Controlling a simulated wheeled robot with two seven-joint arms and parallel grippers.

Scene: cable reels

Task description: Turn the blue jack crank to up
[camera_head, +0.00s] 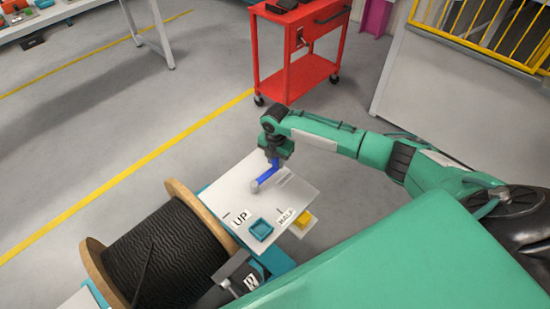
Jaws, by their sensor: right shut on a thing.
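The blue jack crank (267,175) sits on a light grey panel (236,193). Its arm runs from a grey hub up and slightly right in the picture, away from the "UP" mark (240,219) at the lower left. A "HALF" mark (286,217) is at the panel's lower right. My right gripper (274,159) reaches in from the right and is shut on the crank's outer end, hiding the grip. My left gripper is not in view.
A large reel of black cable (165,255) with wooden flanges stands left of the panel. A red cart (290,77) stands behind. Grey floor is free at the left.

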